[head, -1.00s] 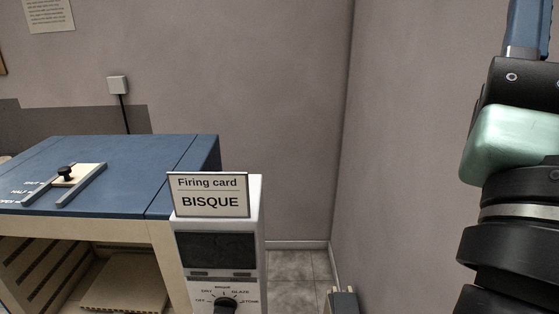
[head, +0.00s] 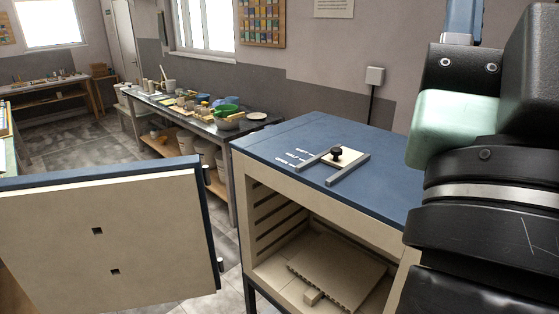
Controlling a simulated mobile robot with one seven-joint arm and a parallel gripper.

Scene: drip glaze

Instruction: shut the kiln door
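The kiln (head: 342,196) is a blue-topped box with a cream front frame, right of the middle in the head view. Its chamber is open to view, with a cream shelf (head: 340,268) on its floor and a small block (head: 313,297) at the shelf's front. The kiln door (head: 105,240) is swung wide open at the left, its cream inner face with two small square holes turned toward me. A dark latch piece (head: 220,266) shows at its right edge. My arm fills the right side; my gripper is out of view.
A vent slider with a black knob (head: 336,152) is on the kiln top. A long workbench (head: 196,118) with bowls and pots stands behind, between door and kiln. Another bench (head: 50,88) is at the far left. Tiled floor (head: 90,148) lies open beyond the door.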

